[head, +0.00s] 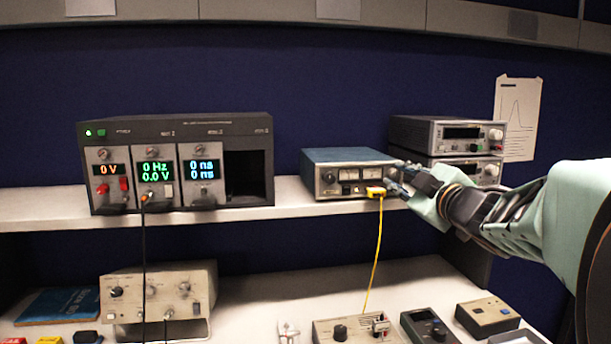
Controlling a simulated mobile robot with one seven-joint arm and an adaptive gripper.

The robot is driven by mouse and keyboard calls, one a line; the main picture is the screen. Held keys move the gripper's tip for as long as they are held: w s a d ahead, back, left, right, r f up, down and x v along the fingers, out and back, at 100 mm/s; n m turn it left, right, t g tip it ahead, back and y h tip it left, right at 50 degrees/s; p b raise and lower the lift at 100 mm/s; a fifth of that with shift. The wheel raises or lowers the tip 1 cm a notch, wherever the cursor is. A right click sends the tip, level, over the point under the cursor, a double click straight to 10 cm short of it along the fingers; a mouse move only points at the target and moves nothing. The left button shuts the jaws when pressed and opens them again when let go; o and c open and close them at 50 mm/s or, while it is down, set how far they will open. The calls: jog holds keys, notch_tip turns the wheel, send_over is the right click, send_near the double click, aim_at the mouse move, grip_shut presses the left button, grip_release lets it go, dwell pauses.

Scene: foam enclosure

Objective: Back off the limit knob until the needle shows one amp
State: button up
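A blue-topped bench unit (335,156) stands on the shelf at centre right. The needle is too small to read. A yellow plug (376,191) with a yellow cable sits at the lower right of the front. My gripper (397,178) is at the right end of this front, and its fingers cover part of it. Any knob there is hidden, and I cannot tell whether the fingers touch or hold one.
A black rack (180,124) with three lit modules stands left on the shelf (40,207), a black cable hanging from it. Two stacked grey instruments (443,133) stand behind my gripper. Several small boxes and a cream instrument (160,292) occupy the lower bench.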

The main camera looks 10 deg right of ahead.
jog(key=shift+o, duration=0.9)
